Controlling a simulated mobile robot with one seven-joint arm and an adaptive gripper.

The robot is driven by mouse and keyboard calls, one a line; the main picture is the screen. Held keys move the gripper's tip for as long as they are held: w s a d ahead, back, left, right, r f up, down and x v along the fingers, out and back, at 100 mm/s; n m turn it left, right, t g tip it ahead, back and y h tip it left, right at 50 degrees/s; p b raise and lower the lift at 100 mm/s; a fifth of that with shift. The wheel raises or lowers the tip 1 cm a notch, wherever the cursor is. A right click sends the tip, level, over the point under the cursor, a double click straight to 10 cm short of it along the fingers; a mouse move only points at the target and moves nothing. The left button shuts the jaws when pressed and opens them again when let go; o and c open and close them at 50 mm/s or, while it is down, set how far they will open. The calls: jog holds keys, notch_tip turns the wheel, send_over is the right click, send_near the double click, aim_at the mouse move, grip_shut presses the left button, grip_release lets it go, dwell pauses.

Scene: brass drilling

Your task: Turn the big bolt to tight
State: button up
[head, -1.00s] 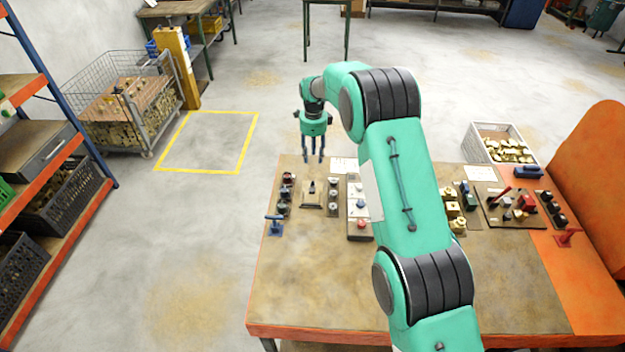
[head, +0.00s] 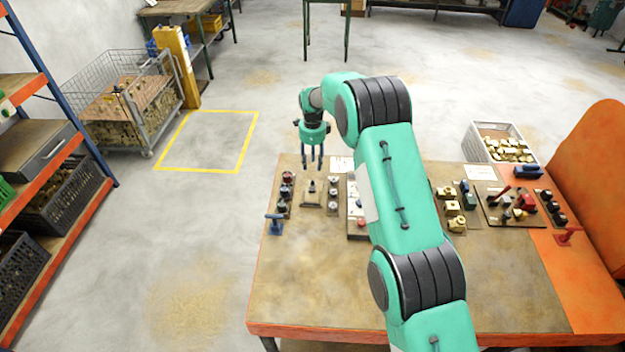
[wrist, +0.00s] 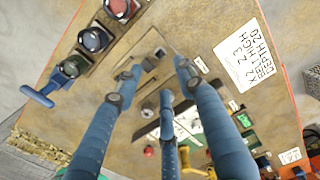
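What looks like the big bolt (head: 312,187) stands upright on a light plate on the workbench. In the wrist view a dark bolt head (wrist: 148,65) shows on that plate, between the outer fingertips. Its turned position cannot be read. My gripper (head: 312,166) points down above the far left part of the bench, just behind the bolt in the head view. In the wrist view my gripper (wrist: 160,78) has its blue fingers spread and empty. No contact with the bolt can be made out.
A panel with a red button (head: 360,222) lies to the right. The workbench (head: 310,280) is clear in front.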

aim_at(313, 182)
notch_tip(313, 182, down, 10)
jog(key=shift+f, duration=0.1)
dwell(0.4)
grip_shut()
